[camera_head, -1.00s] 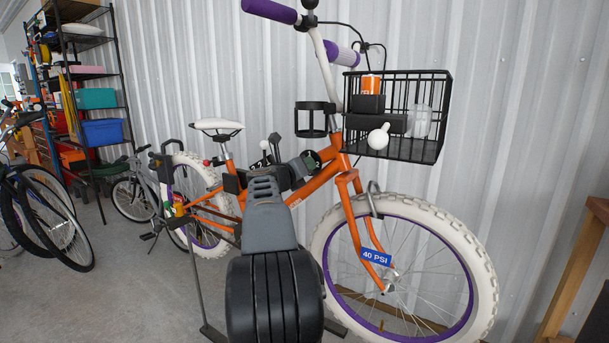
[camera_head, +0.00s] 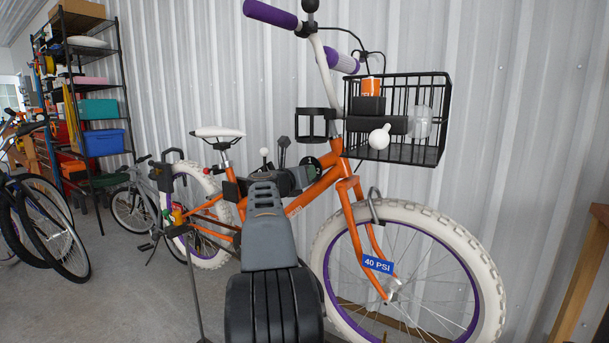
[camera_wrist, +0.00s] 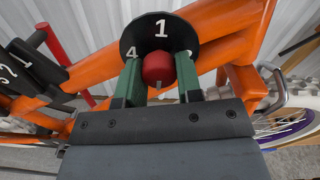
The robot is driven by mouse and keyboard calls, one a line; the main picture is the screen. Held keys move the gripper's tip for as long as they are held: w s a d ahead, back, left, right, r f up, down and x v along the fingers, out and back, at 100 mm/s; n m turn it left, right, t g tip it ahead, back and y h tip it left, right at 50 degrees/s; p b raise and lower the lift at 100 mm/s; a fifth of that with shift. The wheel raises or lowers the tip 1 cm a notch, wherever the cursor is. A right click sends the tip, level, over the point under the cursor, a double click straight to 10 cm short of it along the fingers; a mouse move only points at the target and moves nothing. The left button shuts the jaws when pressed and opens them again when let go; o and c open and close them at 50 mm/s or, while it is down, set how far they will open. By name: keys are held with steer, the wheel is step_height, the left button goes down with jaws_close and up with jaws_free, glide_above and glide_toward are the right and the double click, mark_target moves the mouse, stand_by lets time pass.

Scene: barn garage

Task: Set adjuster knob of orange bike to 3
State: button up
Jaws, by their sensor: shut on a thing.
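The orange bike (camera_head: 322,182) stands against the wall. In the wrist view, a red round knob (camera_wrist: 158,68) sits at the centre of a black dial (camera_wrist: 158,28) on the orange frame. White numerals show on the dial: 1 at the top and 4 at the left; another at the right is partly covered by a finger. My gripper (camera_wrist: 158,75) has its two green fingers on either side of the knob and is shut on it. In the head view, my arm hides much of the bike's middle and the knob cannot be made out.
Another black plate with numerals (camera_wrist: 22,68) and a red lever (camera_wrist: 53,45) are at the left of the wrist view. A black basket (camera_head: 428,120) hangs at the bike's front. Other bikes (camera_head: 45,225) and a shelf (camera_head: 95,85) stand at the left.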

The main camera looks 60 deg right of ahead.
steer(key=shift+f, duration=0.1)
steer(key=o, duration=0.9)
steer(key=shift+o, duration=0.2)
steer(key=a+p, duration=0.1)
steer(key=a, duration=1.2)
steer(key=shift+a, duration=0.4)
steer(key=shift+w, duration=0.1)
